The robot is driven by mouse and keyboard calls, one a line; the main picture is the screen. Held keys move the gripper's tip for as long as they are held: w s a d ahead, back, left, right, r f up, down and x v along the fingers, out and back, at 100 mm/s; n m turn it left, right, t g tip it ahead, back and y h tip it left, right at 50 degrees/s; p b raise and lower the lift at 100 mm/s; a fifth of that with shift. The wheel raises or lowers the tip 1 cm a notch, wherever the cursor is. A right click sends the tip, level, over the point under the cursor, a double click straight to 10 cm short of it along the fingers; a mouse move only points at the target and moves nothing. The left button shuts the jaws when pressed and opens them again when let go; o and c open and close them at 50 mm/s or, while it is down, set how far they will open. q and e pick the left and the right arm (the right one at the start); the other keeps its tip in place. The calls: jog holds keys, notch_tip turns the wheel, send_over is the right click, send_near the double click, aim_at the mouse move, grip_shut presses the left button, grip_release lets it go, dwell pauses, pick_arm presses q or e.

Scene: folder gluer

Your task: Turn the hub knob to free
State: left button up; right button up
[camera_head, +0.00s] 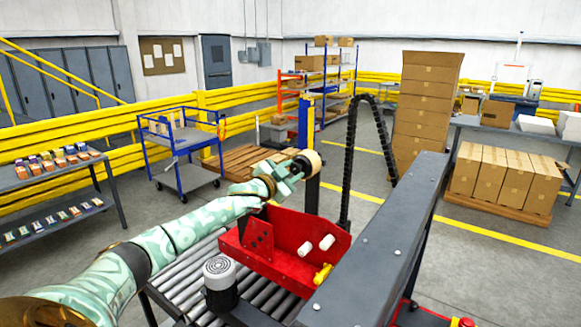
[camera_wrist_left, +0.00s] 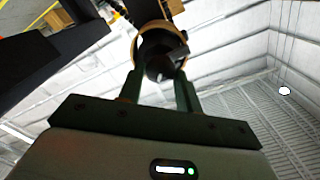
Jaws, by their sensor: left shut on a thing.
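My left arm comes in from the left in the head view, and its gripper (camera_head: 291,173) is raised above the red machine part. The gripper is at a round tan ring (camera_head: 311,160) with a dark centre. In the left wrist view, the two fingers (camera_wrist_left: 160,84) are shut on a dark round knob (camera_wrist_left: 159,66), which I take as the hub knob. The tan ring (camera_wrist_left: 139,46) surrounds it just beyond the fingertips. Any marking on the knob is too dark to read. My right gripper is not in view.
Below the gripper are a red machine housing (camera_head: 285,262), a grey motor (camera_head: 219,283) and a roller conveyor (camera_head: 268,295). A black cable chain (camera_head: 350,150) arches close on the right. A long dark beam (camera_head: 385,240) crosses the right foreground.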

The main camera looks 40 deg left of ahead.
pick_arm(q)
jog(key=m+p, duration=0.1)
jog(key=m, duration=0.4)
jog(key=shift+m, duration=0.3)
jog(key=m, duration=0.2)
jog(key=m+p, duration=0.1)
jog(key=m, duration=0.1)
jog(key=shift+d+f+m, duration=0.1)
jog(key=shift+f+m, duration=0.1)
jog(key=shift+m, duration=0.2)
jog(key=o, duration=0.9)
jog(key=shift+o, duration=0.2)
jog(key=s+d+b, duration=0.1)
jog(key=s, duration=1.5)
jog(key=shift+d, duration=0.4)
